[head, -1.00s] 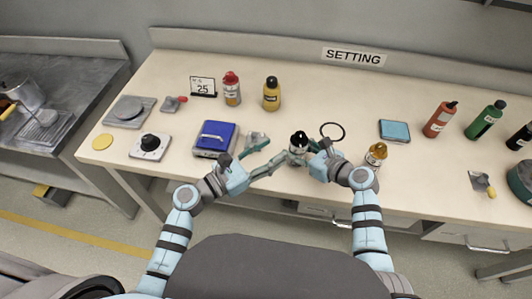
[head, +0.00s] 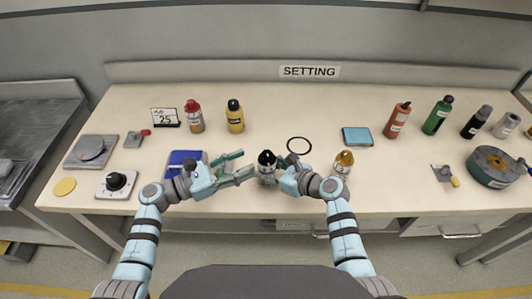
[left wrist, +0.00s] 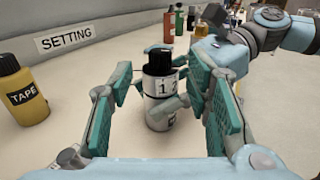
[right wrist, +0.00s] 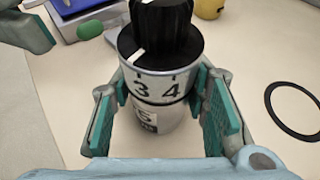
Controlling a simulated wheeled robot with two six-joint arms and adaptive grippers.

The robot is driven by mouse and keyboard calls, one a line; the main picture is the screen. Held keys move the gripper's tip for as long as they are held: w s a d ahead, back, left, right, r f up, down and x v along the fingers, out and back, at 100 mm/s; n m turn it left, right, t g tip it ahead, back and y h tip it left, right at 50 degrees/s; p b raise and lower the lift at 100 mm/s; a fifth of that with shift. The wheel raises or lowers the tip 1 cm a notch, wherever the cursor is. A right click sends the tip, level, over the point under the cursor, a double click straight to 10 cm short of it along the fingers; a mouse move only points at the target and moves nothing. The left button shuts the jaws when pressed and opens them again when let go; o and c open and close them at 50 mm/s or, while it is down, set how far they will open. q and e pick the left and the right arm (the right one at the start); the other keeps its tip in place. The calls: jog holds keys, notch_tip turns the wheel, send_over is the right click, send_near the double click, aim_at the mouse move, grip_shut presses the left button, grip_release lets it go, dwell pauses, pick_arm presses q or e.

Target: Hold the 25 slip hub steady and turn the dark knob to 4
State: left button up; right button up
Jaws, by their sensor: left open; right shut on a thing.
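The slip hub (head: 267,172) stands upright near the front edge of the table, a pale cylinder with a dark knob (head: 266,157) on top. In the right wrist view the knob (right wrist: 160,30) has a white mark on its lower rim, close to the 3 on the number ring (right wrist: 155,88); the 4 is to the right. My right gripper (head: 284,178) is shut on the hub's body below the numbers. My left gripper (head: 242,167) is open at the hub's left; in the left wrist view its fingers flank the hub (left wrist: 160,90) with gaps.
A card (head: 165,117) reading 25 stands at the back left. A blue box (head: 183,160) and a dial box (head: 116,184) lie left of my left gripper.

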aim_at(268, 153)
pick_arm(q)
jog(key=x, duration=0.8)
jog(key=shift+w+d, duration=0.1)
jog(key=shift+d, duration=0.05)
jog(key=shift+c, duration=0.6)
